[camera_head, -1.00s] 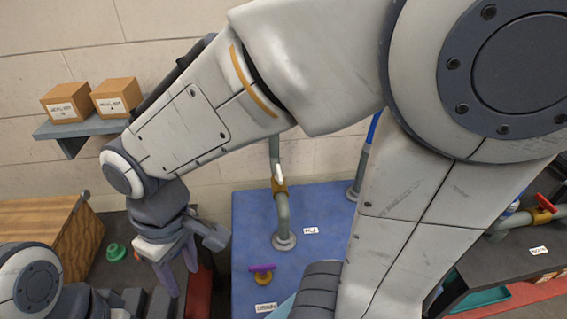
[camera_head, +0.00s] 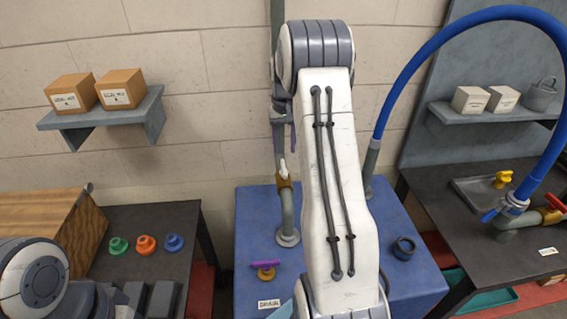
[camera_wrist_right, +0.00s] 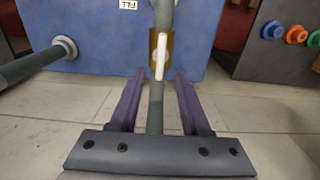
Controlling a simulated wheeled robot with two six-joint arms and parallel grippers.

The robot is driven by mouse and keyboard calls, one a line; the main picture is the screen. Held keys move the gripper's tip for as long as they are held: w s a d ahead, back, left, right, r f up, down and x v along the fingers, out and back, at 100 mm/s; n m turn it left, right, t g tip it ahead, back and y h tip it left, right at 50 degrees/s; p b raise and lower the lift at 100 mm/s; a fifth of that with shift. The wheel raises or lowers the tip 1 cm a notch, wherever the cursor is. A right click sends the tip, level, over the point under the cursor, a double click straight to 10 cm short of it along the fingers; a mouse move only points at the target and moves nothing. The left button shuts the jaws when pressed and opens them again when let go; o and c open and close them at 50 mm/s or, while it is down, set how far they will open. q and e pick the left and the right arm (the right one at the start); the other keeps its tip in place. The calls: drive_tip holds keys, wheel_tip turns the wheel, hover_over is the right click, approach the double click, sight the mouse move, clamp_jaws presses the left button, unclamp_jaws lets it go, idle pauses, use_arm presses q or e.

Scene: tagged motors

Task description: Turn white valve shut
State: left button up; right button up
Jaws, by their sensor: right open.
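The white valve is a white lever (camera_head: 283,168) on a brass body (camera_head: 284,182), fitted on a grey vertical pipe (camera_head: 287,212) above the blue bench. In the right wrist view the white lever (camera_wrist_right: 160,56) lies along the pipe, in front of the brass body. My right gripper (camera_head: 285,147) is just above the valve in the head view, partly hidden by the pipe and my arm. In the right wrist view its purple fingers (camera_wrist_right: 160,73) are open, one each side of the pipe, with tips short of the lever. My left gripper is out of view.
A purple-handled valve (camera_head: 265,268) and a dark ring (camera_head: 404,248) are on the blue bench (camera_head: 253,225). A second pipe (camera_head: 370,165) with a blue hose (camera_head: 440,35) stands to the right. A red valve (camera_head: 554,203) is at the far right.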

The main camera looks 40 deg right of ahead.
sight(284, 166)
wheel_tip(284, 166, down, 7)
drive_tip(key=shift+p, duration=0.6)
clamp_jaws()
